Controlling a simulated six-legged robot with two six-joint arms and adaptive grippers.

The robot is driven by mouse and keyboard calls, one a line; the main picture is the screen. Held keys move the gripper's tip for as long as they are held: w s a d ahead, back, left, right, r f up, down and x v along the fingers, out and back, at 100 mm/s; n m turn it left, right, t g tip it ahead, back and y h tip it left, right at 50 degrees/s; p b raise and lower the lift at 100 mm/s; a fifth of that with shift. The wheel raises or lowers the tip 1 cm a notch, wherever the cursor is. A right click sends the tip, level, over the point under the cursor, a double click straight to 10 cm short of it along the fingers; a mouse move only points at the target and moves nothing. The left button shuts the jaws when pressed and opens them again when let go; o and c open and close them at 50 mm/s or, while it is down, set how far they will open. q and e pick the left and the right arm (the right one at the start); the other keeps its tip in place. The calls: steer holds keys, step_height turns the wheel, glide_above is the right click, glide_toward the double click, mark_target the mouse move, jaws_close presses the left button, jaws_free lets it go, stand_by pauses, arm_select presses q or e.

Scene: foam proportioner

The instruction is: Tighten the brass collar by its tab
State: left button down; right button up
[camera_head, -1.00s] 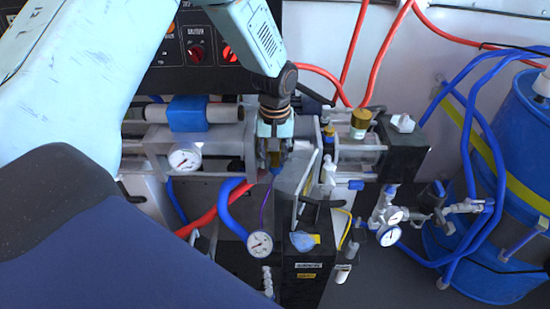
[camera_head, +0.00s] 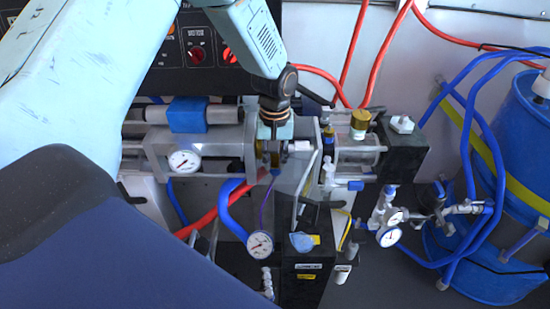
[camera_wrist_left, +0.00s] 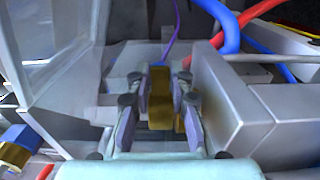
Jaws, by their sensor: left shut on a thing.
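My left gripper (camera_head: 270,155) points down into the machine between the grey frame plates. In the left wrist view, its fingers (camera_wrist_left: 162,108) stand on either side of a brass-coloured piece (camera_wrist_left: 160,92) and are shut on it. This piece looks like the tab of the brass collar; more brass shows just to its right, beside the right finger. In the head view, only slivers of brass show at the fingers, and the gripper hides most of the collar. My right gripper is not in view.
A brass cap (camera_head: 361,119) tops the clear cylinder to the right. A pressure gauge (camera_head: 184,161) is to the left, and another gauge (camera_head: 260,244) is below. Blue hose (camera_head: 231,208) and red hose pass close by. A blue barrel (camera_head: 515,180) stands at right.

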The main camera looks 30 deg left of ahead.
arm_select(q)
steer(key=shift+s+d+f+t+p, duration=0.1)
steer(key=shift+s+t+p, duration=0.05)
steer(key=shift+t+p, duration=0.2)
steer(key=shift+f+t+y+b, duration=0.25)
steer(key=shift+f+y+b, duration=0.15)
steer(key=shift+b, duration=0.3)
steer(key=shift+t+b, duration=0.3)
steer(key=shift+b, duration=0.45)
steer(key=c, duration=1.2)
jaws_free()
step_height(320, 180, up, 12)
steer(key=s+d, duration=0.1)
steer(key=s, duration=0.1)
steer(key=shift+d+f, duration=0.15)
